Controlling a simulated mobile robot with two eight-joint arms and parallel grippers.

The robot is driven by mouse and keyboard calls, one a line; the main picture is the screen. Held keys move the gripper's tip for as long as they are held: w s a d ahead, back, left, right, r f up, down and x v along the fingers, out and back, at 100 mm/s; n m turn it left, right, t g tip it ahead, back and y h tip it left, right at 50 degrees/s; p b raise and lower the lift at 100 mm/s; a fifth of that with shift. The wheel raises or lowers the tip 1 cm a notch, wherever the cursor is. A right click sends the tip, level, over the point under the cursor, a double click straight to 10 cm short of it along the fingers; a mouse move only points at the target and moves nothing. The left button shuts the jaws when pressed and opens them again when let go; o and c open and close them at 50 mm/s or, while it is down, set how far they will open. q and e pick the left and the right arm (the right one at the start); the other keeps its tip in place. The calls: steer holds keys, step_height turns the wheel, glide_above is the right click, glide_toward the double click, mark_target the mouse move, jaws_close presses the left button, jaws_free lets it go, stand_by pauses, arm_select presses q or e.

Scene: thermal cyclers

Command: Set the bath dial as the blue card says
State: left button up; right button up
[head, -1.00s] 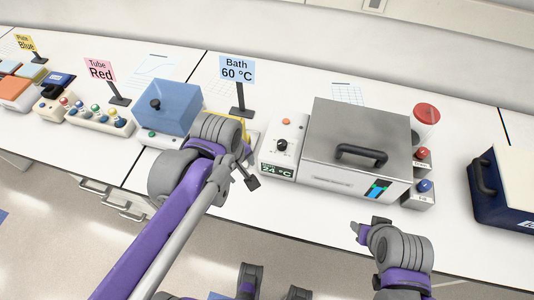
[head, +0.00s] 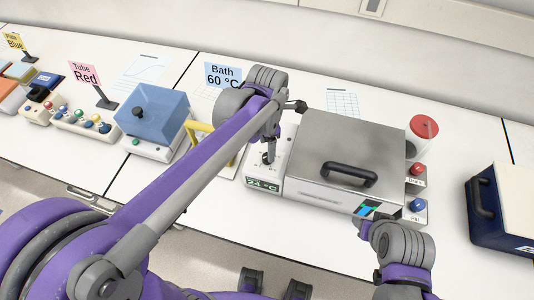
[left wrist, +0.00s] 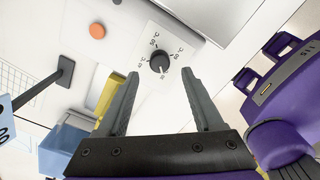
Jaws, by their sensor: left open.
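The blue card (head: 222,76) reads "Bath 60 °C" in the head view; my left arm covers its right edge. The bath (head: 345,145) is a steel-lidded box, and its display (head: 262,184) reads 24 °C. In the left wrist view the dial (left wrist: 159,62) is a round black knob ringed by temperature marks; I cannot tell exactly where it points. My left gripper (head: 281,134) is open and empty over the control panel, and the wrist view shows the dial between and beyond its fingertips (left wrist: 162,75). My right gripper (head: 358,226) is near the bath's front; its opening is unclear.
An orange button (left wrist: 97,31) lies near the dial. A yellow-handled thing (head: 198,132) and a blue-topped box (head: 152,118) stand left of the bath. Drain and fill buttons (head: 416,171) sit on its right. A dark blue box (head: 500,205) stands far right.

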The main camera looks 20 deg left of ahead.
arm_select(q)
steer(key=shift+f, duration=2.4)
jaws_close()
